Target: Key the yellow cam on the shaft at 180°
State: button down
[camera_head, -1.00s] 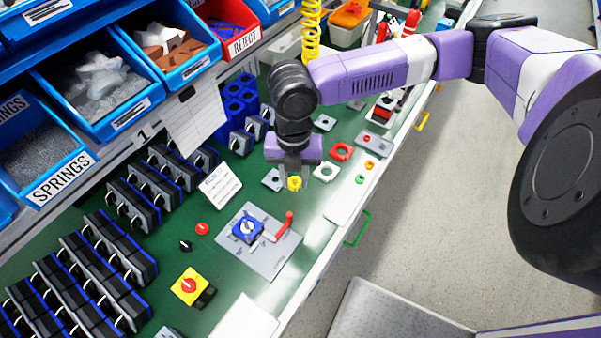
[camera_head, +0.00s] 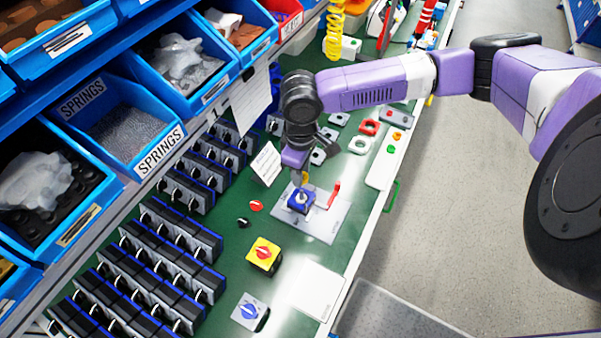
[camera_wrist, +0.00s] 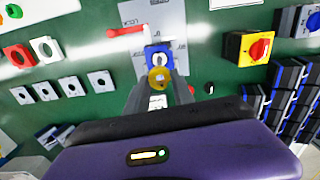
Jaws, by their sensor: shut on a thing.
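The yellow cam (camera_wrist: 158,79) is held between the fingertips of my gripper (camera_wrist: 158,86), with its ring facing the wrist camera. In the head view the yellow cam (camera_head: 305,178) is a small patch below my gripper (camera_head: 300,176), just behind the blue switch body (camera_head: 300,202). The blue switch body (camera_wrist: 150,50) has a pale shaft (camera_wrist: 158,58) at its centre and sits on a grey plate (camera_head: 325,222). In the wrist view the cam appears just below the shaft and overlaps the body's lower edge. I cannot tell its height above the body or its angle.
A red lever (camera_head: 333,193) rises from the plate beside the body. A yellow switch with a red knob (camera_head: 263,253), a loose red knob (camera_head: 256,205) and a black knob (camera_head: 243,222) lie nearby. Rows of dark switch modules (camera_head: 150,265) stand left. A white card (camera_head: 267,163) stands behind.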

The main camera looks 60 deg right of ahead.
jog(key=shift+d+m, duration=0.1)
jog(key=shift+m, duration=1.1)
jog(key=shift+f, duration=2.4)
jog(key=shift+f, duration=1.1)
jog(key=c, duration=1)
grip_release()
notch_tip(320, 180, up, 8)
jog(key=shift+f+b, duration=0.1)
jog(key=shift+b, duration=0.45)
